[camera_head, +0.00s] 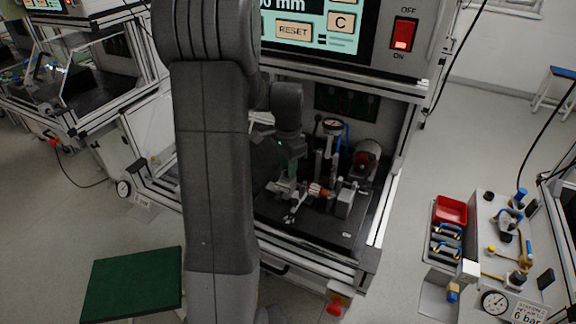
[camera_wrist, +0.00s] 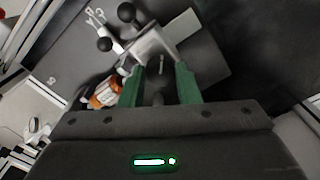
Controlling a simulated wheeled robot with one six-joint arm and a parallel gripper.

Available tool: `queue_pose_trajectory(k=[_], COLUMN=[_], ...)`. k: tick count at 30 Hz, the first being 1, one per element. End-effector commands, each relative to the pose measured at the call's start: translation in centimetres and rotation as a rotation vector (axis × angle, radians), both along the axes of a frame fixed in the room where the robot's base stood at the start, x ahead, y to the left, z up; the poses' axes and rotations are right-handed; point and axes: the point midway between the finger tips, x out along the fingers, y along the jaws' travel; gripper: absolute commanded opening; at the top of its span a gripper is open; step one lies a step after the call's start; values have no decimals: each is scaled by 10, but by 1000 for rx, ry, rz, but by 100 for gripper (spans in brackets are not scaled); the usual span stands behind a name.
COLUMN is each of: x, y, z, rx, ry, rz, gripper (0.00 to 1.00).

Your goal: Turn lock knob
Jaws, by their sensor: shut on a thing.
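My gripper (camera_wrist: 158,72) shows in the wrist view with its two green fingers on either side of a dark round knob (camera_wrist: 157,88), which looks like the lock knob. The fingers are shut on it. The knob sits close to a pale metal block (camera_wrist: 178,25); its lower part is partly hidden by my gripper. In the head view my gripper (camera_head: 287,182) points down into the test bench, left of an orange and white stator (camera_head: 318,190). The knob cannot be made out there. The stator (camera_wrist: 103,93) also lies left of my fingers in the wrist view.
In the head view, a gauge (camera_head: 332,126) and a motor-like part (camera_head: 365,160) stand behind the stator. The bench frame encloses the space.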

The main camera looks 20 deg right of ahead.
Motion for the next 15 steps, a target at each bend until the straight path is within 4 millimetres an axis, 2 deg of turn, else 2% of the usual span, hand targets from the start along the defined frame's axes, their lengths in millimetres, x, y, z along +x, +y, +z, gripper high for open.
queue_pose_trajectory(k=[2,3,5,6,15], x=[1,1,1,1,0], y=[-1,-1,0,0,0], z=[1,1,1,1,2], rx=[-2,-2,-2,-2,-1], ry=[-2,-2,-2,-2,-2], rz=[1,1,1,1,1], gripper=[7,37,49,51,51])
